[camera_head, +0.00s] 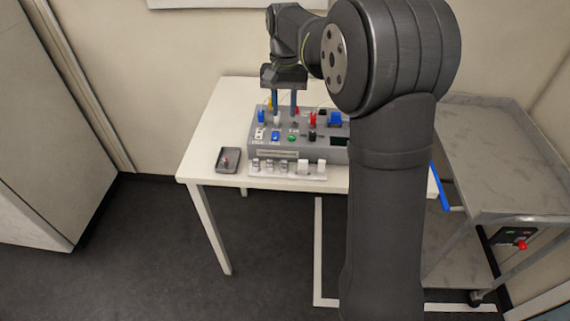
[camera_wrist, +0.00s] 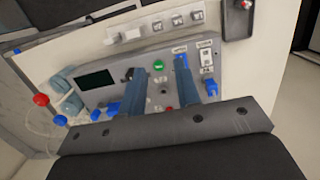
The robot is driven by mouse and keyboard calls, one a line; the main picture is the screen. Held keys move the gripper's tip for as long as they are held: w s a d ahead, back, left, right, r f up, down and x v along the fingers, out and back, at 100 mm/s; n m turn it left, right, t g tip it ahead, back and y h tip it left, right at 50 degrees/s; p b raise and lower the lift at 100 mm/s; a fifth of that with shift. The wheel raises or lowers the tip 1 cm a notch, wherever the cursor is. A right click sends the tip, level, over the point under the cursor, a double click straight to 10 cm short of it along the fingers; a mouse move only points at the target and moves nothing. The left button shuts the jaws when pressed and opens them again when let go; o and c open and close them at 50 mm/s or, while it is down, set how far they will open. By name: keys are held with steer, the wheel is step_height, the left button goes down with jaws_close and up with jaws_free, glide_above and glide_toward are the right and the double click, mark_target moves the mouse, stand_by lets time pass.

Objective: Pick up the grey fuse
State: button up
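My gripper (camera_head: 284,112) points down over the grey control box (camera_head: 257,142) on the white table. Its two blue fingers are apart with nothing between them, also in the wrist view (camera_wrist: 160,65). A white strip (camera_head: 288,175) in front of the box carries several small grey pieces (camera_head: 270,164) at its left and white blocks (camera_head: 303,165) at its right. The grey pieces also show at the top of the wrist view (camera_wrist: 177,21). They may be the fuses, but they are too small to tell for sure. My gripper is behind and above them, not touching.
A small dark tray (camera_head: 228,168) with a small red-tipped item (camera_head: 225,160) lies left of the strip. The box bears a green button (camera_head: 292,139), coloured connectors and a dark display (camera_wrist: 96,80). A grey cart (camera_head: 490,140) stands at the right. The table's back left is clear.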

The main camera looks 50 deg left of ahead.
glide_above(284, 161)
steer(key=a, duration=0.1)
steer(key=f, duration=0.7)
steer(key=w+f, duration=0.1)
steer(key=f, duration=0.3)
steer(key=shift+f, duration=0.2)
steer(key=shift+s+d+f, duration=0.15)
steer(key=shift+f, duration=0.7)
steer(key=shift+s+d+f, duration=0.1)
steer(key=shift+d+f, duration=0.1)
steer(key=shift+f, duration=0.65)
steer(key=shift+s+d+f, duration=0.15)
steer(key=shift+f, duration=0.7)
jaws_close()
